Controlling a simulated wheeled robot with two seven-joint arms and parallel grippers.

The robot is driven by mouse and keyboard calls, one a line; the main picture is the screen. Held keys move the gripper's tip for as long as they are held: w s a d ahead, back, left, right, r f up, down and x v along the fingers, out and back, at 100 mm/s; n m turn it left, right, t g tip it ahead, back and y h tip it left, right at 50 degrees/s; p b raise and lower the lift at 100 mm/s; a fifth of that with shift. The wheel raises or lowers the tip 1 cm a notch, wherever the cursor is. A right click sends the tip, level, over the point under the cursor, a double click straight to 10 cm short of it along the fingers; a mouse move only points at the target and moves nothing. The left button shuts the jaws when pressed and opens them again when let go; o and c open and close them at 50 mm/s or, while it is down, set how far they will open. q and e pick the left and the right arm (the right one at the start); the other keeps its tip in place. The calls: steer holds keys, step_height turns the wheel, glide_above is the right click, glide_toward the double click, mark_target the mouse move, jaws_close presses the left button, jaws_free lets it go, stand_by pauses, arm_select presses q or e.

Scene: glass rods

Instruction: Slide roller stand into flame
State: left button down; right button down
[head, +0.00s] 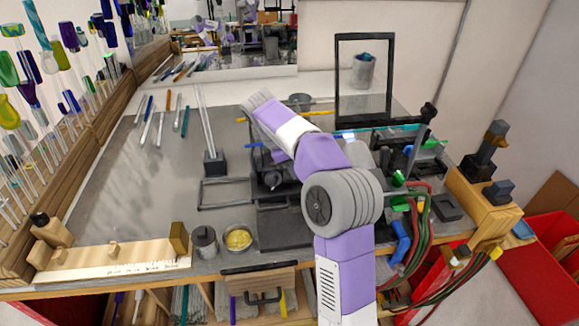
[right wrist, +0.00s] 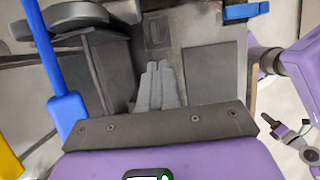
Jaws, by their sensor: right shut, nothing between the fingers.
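The roller stand (head: 266,178) is a dark frame with wheels on the bench, partly hidden behind my right arm in the head view. Its dark wheels (right wrist: 82,14) appear at the upper left of the right wrist view. My right gripper (right wrist: 158,68) has its grey fingers together and empty, to the right of the wheels in that view. In the head view I cannot pick out its fingertips. Whether it touches the stand is unclear. The torch area (head: 399,178), with green parts and hoses, lies right of my arm. I cannot make out a clear flame. My left gripper is not seen.
A dark block holding upright rods (head: 214,163) stands left of the stand. A metal can (head: 205,242) and a yellow-filled dish (head: 238,238) sit near the front edge. A black-framed panel (head: 365,45) stands behind. The grey bench at left is mostly clear.

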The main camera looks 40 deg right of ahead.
steer(key=shift+b+x, duration=0.6)
steer(key=shift+x, duration=2.15)
steer(key=shift+w, duration=0.15)
steer(key=shift+s+d+p, duration=0.35)
steer(key=shift+d+p, duration=0.15)
steer(key=shift+p, duration=0.4)
steer(key=p+v, duration=1)
